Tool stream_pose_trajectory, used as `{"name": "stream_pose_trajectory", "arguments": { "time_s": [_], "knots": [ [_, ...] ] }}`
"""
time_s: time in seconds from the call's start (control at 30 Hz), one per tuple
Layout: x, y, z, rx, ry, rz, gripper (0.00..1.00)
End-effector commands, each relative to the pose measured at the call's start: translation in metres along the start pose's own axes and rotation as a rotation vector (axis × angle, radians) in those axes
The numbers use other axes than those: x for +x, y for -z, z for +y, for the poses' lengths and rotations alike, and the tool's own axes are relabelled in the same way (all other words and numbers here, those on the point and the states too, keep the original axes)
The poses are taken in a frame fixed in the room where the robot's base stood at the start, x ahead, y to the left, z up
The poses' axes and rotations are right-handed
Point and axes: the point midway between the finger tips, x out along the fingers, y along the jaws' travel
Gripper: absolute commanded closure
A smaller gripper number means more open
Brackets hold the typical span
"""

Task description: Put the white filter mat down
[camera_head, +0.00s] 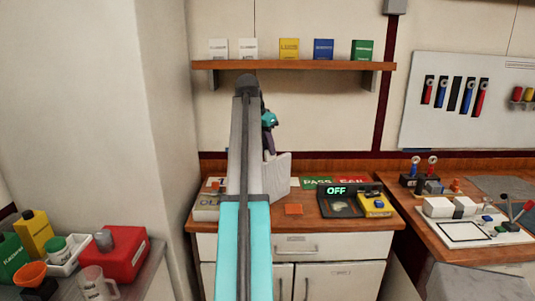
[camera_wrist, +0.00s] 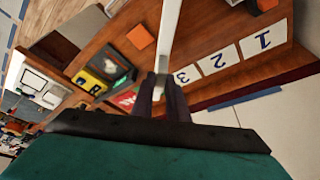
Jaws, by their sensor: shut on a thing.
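The white filter mat (camera_head: 281,176) hangs from my gripper (camera_head: 269,154) above the wooden cabinet top (camera_head: 310,222), partly hidden behind my arm in the head view. In the wrist view, my gripper (camera_wrist: 163,98) is shut on the mat (camera_wrist: 170,35), which shows edge-on as a thin white strip running away from the fingers. Whether its lower edge touches the cabinet top cannot be told.
An orange square (camera_head: 294,209), green PASS card (camera_head: 317,183), red FAIL card (camera_head: 351,182), OFF display device (camera_head: 340,203) and yellow box (camera_head: 375,205) are on the top. Numbered cards (camera_wrist: 219,60) lie in a row. A shelf (camera_head: 310,66) is above.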

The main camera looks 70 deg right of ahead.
Motion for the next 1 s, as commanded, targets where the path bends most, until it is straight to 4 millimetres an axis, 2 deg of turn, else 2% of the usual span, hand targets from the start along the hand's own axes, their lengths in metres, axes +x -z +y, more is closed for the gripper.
{"name": "stream_pose_trajectory", "arguments": {
  "time_s": [0.13, 0.57, 0.77, 0.87, 1.0],
  "knots": [
    [0.002, 0.005, -0.008, 0.000, 0.001, 0.001, 1.00],
    [0.003, 0.006, -0.009, -0.001, 0.001, 0.001, 1.00],
    [0.005, 0.010, -0.016, -0.001, 0.001, 0.001, 1.00],
    [0.008, 0.013, -0.020, -0.001, 0.000, 0.000, 1.00],
    [0.019, 0.006, -0.018, -0.001, 0.000, 0.000, 1.00]
  ]
}}
